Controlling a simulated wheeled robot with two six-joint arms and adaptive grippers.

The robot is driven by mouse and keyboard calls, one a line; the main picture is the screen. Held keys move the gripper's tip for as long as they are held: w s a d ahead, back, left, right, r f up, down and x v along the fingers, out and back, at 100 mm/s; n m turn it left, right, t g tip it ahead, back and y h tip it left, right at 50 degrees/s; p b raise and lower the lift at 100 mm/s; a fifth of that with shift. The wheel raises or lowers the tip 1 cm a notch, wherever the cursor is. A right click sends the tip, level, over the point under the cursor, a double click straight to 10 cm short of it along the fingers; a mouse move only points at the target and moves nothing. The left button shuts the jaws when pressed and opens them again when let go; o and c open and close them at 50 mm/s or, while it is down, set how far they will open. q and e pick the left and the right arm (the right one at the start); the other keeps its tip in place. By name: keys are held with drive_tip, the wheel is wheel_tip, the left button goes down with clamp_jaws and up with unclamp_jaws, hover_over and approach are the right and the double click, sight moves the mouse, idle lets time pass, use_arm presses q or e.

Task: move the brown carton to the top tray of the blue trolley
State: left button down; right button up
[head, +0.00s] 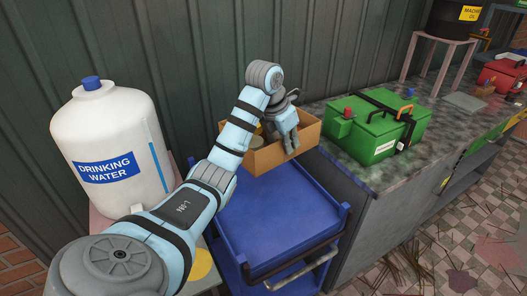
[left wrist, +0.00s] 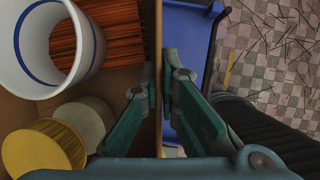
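The brown carton (head: 266,161) is at the back end of the blue trolley's top tray (head: 277,218) in the head view. I cannot tell if its base touches the tray. My left gripper (head: 291,143) reaches down over its near wall. In the left wrist view, the gripper (left wrist: 159,92) straddles the carton wall (left wrist: 158,30), one finger inside and one outside, both close against it. The carton holds a white cup with a blue band (left wrist: 45,45), reddish-brown sticks (left wrist: 108,40) and a yellow-lidded jar (left wrist: 42,152). My right gripper is out of view.
A drinking water bottle (head: 112,150) stands left of the trolley. A counter (head: 345,172) with a green case (head: 375,130) adjoins the right side. A corrugated wall is behind. The near part of the tray is bare. The trolley's handle (head: 300,268) is at the front.

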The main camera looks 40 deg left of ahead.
sight(279, 154)
use_arm(q)
drive_tip(key=shift+m, duration=0.6)
drive_tip(key=f, duration=0.1)
drive_tip(key=s+a+f+b, duration=0.1)
drive_tip(key=s+f+b, duration=0.1)
drive_tip(key=shift+s+a+f, duration=0.15)
drive_tip(key=shift+a+f, duration=0.1)
drive_tip(key=f+b, duration=0.2)
drive_tip(key=f, duration=0.4)
drive_tip(key=f+b, duration=0.2)
drive_tip(key=f, duration=0.5)
drive_tip(key=f+b, duration=0.2)
drive_tip(key=f, duration=0.5)
drive_tip(key=shift+w, duration=0.3)
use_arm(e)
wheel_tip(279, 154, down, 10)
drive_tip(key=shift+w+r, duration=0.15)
use_arm(q)
drive_tip(key=c, duration=2.3)
unclamp_jaws()
drive_tip(key=shift+f, duration=0.15)
drive_tip(key=o, duration=0.5)
drive_tip(key=shift+s+d, duration=0.1)
